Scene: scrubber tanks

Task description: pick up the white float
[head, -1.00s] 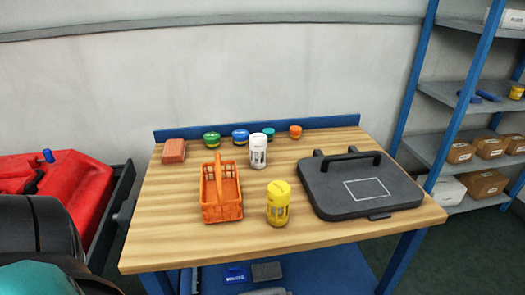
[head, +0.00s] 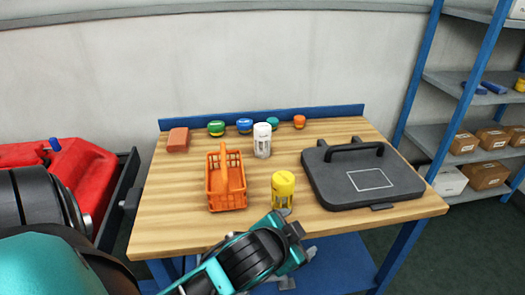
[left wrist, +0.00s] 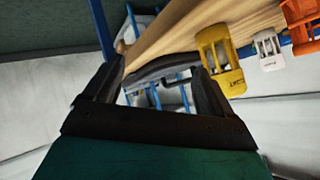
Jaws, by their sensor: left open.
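The white float (head: 262,141) stands upright on the wooden table (head: 180,215), behind the yellow float (head: 283,190) and right of the orange basket (head: 211,190). It shows whole in the head view. My left gripper (head: 293,236) is at the table's front edge, in front of the yellow float and apart from the white one. In the left wrist view my left gripper (left wrist: 157,68) is open with nothing between its fingers. There the white float (left wrist: 268,48) is to the right, between the yellow float (left wrist: 222,60) and the orange basket (left wrist: 302,25). My right gripper is not visible.
A dark grey case (head: 340,188) with a handle covers the table's right side. Several coloured lids, such as the blue one (head: 245,126), line the back, with a reddish block (head: 178,140) at back left. The yellow float stands between my left gripper and the white float.

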